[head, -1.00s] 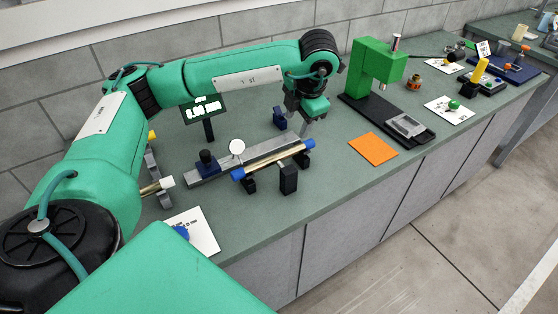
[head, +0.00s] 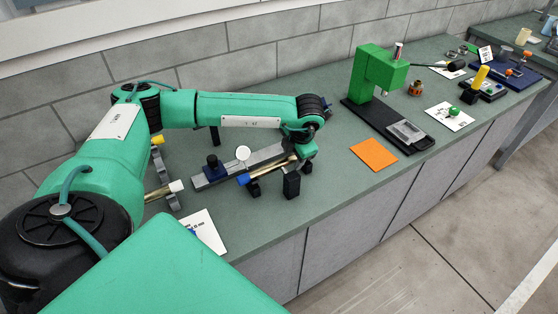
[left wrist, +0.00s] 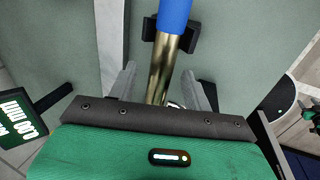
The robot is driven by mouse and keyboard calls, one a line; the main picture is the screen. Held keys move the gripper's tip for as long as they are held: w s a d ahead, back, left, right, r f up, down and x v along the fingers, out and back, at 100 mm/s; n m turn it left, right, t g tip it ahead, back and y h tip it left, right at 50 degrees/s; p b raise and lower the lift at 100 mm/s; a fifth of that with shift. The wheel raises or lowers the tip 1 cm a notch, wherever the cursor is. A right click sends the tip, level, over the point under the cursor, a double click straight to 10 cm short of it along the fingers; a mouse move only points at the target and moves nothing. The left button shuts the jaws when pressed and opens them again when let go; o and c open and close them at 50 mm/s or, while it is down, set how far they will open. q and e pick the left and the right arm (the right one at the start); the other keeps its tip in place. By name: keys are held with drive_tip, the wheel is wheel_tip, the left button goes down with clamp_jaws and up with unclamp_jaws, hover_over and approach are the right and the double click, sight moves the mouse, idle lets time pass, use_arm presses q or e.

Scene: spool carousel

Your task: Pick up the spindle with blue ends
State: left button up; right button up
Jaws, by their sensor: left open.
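The spindle (head: 268,174) is a brass rod lying across black supports beside a grey rail. Its near blue end (head: 243,180) shows in the head view; its far end is hidden behind my left gripper (head: 300,154). In the left wrist view the brass rod (left wrist: 159,72) runs between the spread fingers of my left gripper (left wrist: 163,84), and a blue end (left wrist: 174,14) lies beyond them. The left gripper is open, with one finger on each side of the rod. Whether the fingers touch it I cannot tell. My right gripper is not in view.
The grey rail (head: 228,174) carries a dark block and a white dial (head: 243,153). A green press (head: 376,72) and orange mat (head: 374,154) are to the right.

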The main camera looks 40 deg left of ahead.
use_arm(q)
drive_tip(key=shift+c, duration=0.4)
clamp_jaws()
drive_tip(key=shift+w, duration=0.1)
idle(1.0)
